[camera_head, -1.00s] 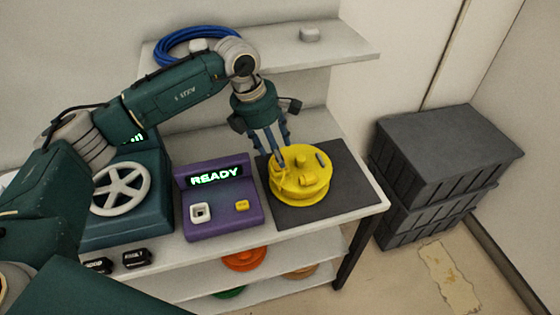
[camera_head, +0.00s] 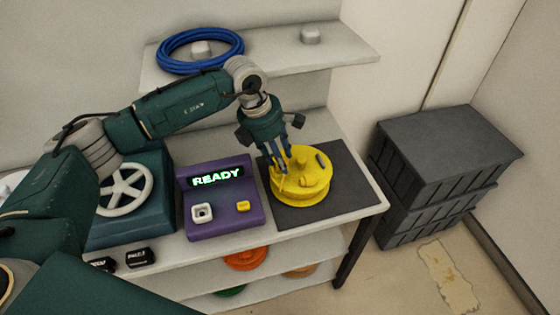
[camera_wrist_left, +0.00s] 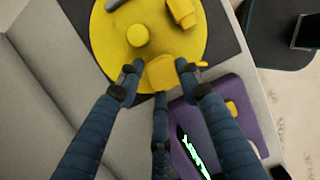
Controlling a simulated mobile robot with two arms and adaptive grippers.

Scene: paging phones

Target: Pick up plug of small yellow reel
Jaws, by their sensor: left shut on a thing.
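The small yellow reel (camera_head: 303,190) lies flat on a dark mat (camera_head: 343,195) on the table. It also fills the top of the left wrist view (camera_wrist_left: 110,38). My left gripper (camera_head: 281,165) is over the reel's near left part, fingers pointing down. In the left wrist view its fingertips (camera_wrist_left: 158,74) are closed around a small yellow plug (camera_wrist_left: 160,72) at the reel's edge. Whether the plug is clear of the reel I cannot tell. My right gripper is not in view.
A purple box (camera_head: 217,220) with a lit READY display stands left of the mat. A teal machine with a white wheel (camera_head: 125,189) is further left. A shelf behind holds a blue coil (camera_head: 165,52). Dark crates (camera_head: 445,150) stand right of the table.

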